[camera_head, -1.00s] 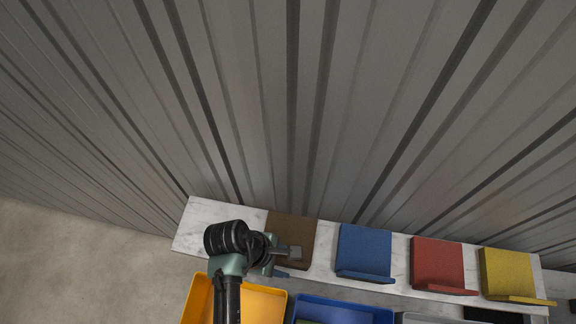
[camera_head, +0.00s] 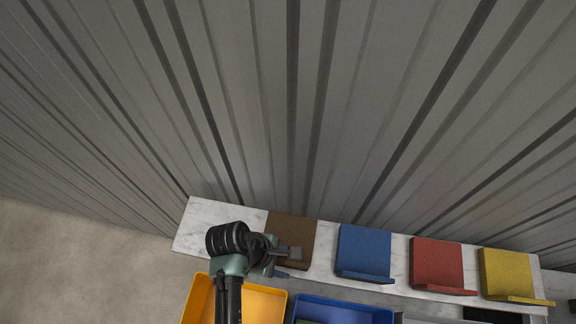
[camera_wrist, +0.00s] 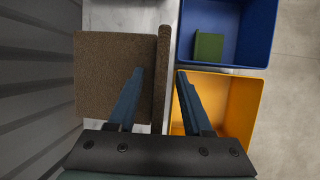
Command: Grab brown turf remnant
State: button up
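The brown turf remnant (camera_head: 294,229) lies on the white marble-like shelf (camera_head: 210,225), at the left end of a row of coloured pieces. In the wrist view the brown turf (camera_wrist: 112,78) is a flat square with a raised lip along its right edge. My gripper (camera_wrist: 161,73) is open, with its two blue fingers apart. In that view the left finger overlaps the flat part, and the lip shows between the fingers. I cannot tell whether the lip is at fingertip depth. In the head view my gripper (camera_head: 289,253) covers part of the brown turf.
Blue (camera_head: 364,250), red (camera_head: 437,263) and yellow (camera_head: 506,270) pieces stand along the shelf to the right. An orange bin (camera_wrist: 244,100) and a blue bin (camera_wrist: 262,30) holding a green block (camera_wrist: 209,47) sit beside the shelf. A grey corrugated wall (camera_head: 290,100) rises behind.

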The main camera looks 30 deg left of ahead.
grip_shut()
jog(key=shift+r, duration=0.15)
dwell(0.4)
